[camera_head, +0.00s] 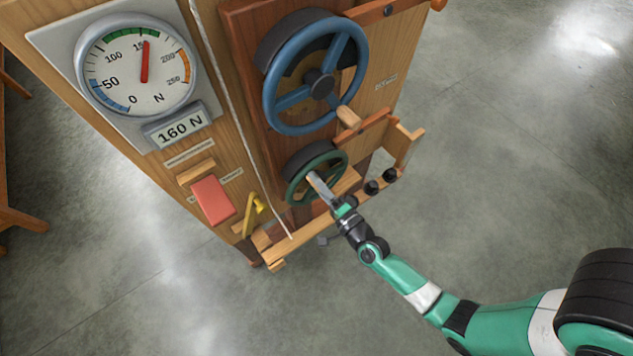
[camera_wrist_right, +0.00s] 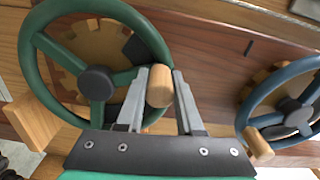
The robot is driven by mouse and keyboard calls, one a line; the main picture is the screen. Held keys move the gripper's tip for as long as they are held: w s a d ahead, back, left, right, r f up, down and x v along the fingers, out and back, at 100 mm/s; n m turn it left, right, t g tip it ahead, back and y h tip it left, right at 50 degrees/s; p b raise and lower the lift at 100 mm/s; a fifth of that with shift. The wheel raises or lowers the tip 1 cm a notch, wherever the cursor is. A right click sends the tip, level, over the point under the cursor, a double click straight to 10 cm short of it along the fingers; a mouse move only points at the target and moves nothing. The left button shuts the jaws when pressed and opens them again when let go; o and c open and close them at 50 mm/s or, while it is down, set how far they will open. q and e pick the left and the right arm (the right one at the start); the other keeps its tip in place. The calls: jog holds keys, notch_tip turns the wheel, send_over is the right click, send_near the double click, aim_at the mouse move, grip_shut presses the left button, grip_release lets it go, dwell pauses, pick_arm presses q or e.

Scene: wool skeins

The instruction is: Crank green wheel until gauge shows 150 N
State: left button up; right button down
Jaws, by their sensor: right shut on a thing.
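The green wheel (camera_head: 316,172) is on the wooden panel below a larger blue wheel. In the right wrist view the green wheel (camera_wrist_right: 34,62) fills the left side, with its dark hub and spokes showing. My right gripper (camera_head: 318,183) is at the green wheel, with its fingers shut on the wheel's wooden handle (camera_wrist_right: 159,86). The round gauge (camera_head: 135,68) has its red needle pointing up, close to the 150 mark. The digital display (camera_head: 181,125) below it reads 160 N. My left gripper is not in view.
The blue wheel (camera_head: 278,119) with its wooden knob (camera_head: 348,118) sits just above the green one. A red block (camera_head: 212,199) and a yellow piece (camera_head: 259,205) are at the panel's lower left. Open grey floor (camera_head: 510,160) lies to the right.

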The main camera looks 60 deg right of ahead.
jog(key=shift+r, duration=0.15)
jog(key=c, duration=0.5)
grip_release()
jog(key=shift+c, duration=0.2)
jog(key=p+v, duration=0.1)
jog(key=v, duration=1)
jog(key=shift+s, duration=0.3)
